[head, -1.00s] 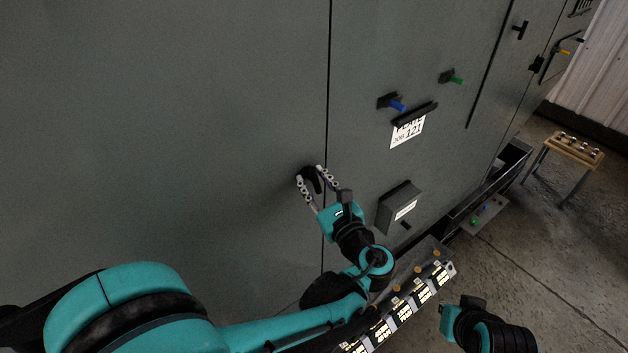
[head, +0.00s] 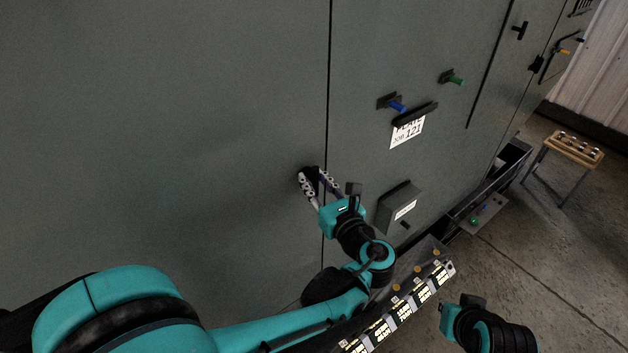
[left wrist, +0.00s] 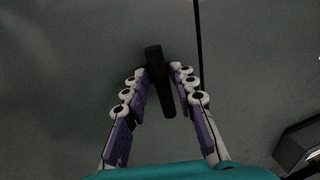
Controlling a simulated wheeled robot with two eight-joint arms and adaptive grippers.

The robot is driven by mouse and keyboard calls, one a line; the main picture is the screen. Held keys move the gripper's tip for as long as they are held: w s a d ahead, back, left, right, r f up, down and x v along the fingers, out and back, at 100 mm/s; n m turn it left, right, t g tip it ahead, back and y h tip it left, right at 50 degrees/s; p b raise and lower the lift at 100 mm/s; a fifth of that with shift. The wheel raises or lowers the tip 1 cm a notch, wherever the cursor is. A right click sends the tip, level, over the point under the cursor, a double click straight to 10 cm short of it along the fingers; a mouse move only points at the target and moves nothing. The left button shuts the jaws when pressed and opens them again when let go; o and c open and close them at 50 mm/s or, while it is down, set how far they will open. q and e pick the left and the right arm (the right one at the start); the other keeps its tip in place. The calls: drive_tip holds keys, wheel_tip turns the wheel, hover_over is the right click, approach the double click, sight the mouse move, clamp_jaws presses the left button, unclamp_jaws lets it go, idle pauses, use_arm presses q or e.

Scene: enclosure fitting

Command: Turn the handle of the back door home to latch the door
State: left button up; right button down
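The black handle (left wrist: 160,82) is a short bar on the grey back door (head: 180,110), just left of the vertical door seam. In the left wrist view it stands nearly upright, its top leaning slightly left, between my finger pads. My left gripper (head: 313,176) has its two fingers around the handle, one on each side; it also shows in the left wrist view (left wrist: 160,71). In the head view the fingers hide much of the handle. My right gripper's body (head: 452,321) is at the bottom right, its fingers hidden.
Right of the seam are a blue peg (head: 396,106), a green peg (head: 456,80), a job label (head: 406,132) and a protruding grey box (head: 398,205). A small table (head: 572,150) stands far right.

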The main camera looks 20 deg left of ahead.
idle(0.3)
use_arm(q)
drive_tip(key=v, duration=1.2)
drive_tip(key=s+a+f+n+g+h+b, duration=0.1)
drive_tip(key=a+f+n+g+h+b, duration=0.15)
drive_tip(key=a+f+n, duration=0.45)
drive_tip(key=s+a+f+n+g+h+b, duration=0.1)
drive_tip(key=a+f+n+g+h+b, duration=0.2)
drive_tip(key=f, duration=0.6)
drive_tip(key=s+f+n+h+b, duration=0.2)
drive_tip(key=f+n, duration=0.1)
drive_tip(key=n, duration=0.3)
drive_tip(key=s+f+n+h+b, duration=0.2)
drive_tip(key=f+n+b, duration=0.1)
drive_tip(key=n, duration=0.3)
drive_tip(key=s+a+f+n+h+b, duration=0.1)
drive_tip(key=s+f+n+h+b, duration=0.1)
drive_tip(key=n, duration=0.4)
drive_tip(key=shift+f+g+b, duration=0.25)
drive_tip(key=shift+f+b, duration=0.2)
drive_tip(key=shift+f, duration=0.5)
